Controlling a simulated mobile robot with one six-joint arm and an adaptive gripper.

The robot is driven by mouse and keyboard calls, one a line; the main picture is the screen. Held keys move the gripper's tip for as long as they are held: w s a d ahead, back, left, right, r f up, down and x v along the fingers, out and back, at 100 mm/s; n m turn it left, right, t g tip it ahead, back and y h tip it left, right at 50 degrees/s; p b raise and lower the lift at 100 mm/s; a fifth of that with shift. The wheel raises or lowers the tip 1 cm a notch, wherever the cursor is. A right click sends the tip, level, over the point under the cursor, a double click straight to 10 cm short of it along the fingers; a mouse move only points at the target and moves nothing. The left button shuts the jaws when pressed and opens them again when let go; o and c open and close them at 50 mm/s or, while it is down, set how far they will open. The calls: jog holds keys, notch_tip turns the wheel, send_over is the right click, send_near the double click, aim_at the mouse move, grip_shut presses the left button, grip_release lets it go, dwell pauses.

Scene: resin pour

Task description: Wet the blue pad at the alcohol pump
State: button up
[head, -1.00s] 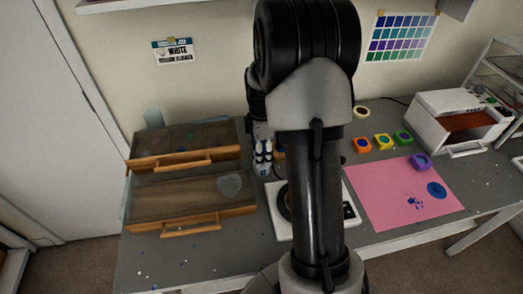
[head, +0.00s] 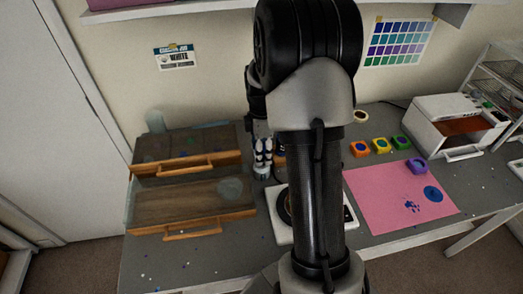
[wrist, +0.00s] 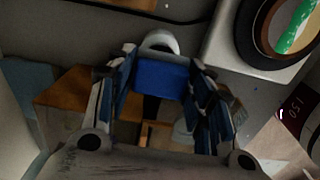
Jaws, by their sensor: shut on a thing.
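The blue pad (wrist: 162,76) is gripped between the fingers of my gripper (wrist: 163,92) in the wrist view, with its flat blue face showing. In the head view my gripper (head: 263,152) points down over the bench, just right of the wooden drawers, and the pad cannot be made out there. A pale, rounded thing (wrist: 160,41) shows just beyond the pad in the wrist view. I cannot tell whether it is the alcohol pump, or whether the pad touches it. My arm hides part of the bench.
Wooden drawers (head: 190,229) stand left of my gripper. A white device (head: 349,214) with a round dark top is partly behind my arm. A pink mat (head: 385,201), several coloured pots (head: 379,146) and a white box-like machine (head: 432,117) are to the right.

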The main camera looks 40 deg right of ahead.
jog(key=shift+r+p, duration=1.4)
jog(key=shift+r, duration=0.7)
jog(key=shift+f, duration=0.1)
